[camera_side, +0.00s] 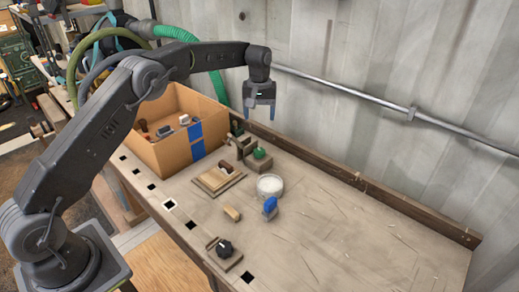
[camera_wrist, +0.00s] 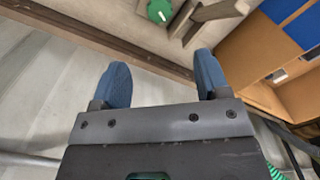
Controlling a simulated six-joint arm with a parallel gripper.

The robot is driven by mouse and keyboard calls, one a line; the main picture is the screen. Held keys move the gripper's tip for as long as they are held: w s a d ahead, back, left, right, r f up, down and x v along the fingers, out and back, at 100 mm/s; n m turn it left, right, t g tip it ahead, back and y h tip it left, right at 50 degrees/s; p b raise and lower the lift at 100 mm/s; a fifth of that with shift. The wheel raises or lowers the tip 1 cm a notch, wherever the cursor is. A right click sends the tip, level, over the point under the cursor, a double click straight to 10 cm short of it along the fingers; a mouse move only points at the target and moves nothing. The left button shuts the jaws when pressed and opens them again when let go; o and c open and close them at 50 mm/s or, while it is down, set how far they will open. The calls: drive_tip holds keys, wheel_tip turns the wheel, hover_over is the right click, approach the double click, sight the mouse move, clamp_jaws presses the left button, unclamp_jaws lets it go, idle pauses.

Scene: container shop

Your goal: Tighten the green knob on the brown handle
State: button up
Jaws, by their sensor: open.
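The green knob (camera_side: 259,153) sits on a small brown wooden block (camera_side: 257,164) near the back wall of the bench, right of the cardboard box. It also shows at the top edge of the wrist view (camera_wrist: 159,11), partly cut off. A brown wooden handle-like piece (camera_side: 241,144) stands just left of it; it also shows right of the knob in the wrist view (camera_wrist: 208,17). My gripper (camera_side: 261,114) is open and empty, raised above and behind the knob, apart from it. Its two blue fingers (camera_wrist: 160,68) point toward the bench's back ledge in the wrist view.
A cardboard box (camera_side: 172,152) with blue tape holds small items at the left. A white round container (camera_side: 270,186), a blue item (camera_side: 270,205), a wooden board (camera_side: 212,181) and a black-knobbed block (camera_side: 224,252) stand nearer. The right of the bench is clear; a wall pipe (camera_side: 345,89) runs behind.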

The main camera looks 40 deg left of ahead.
sight(259, 150)
wheel_tip(259, 150, down, 14)
drive_tip(key=n, duration=0.7)
idle(0.4)
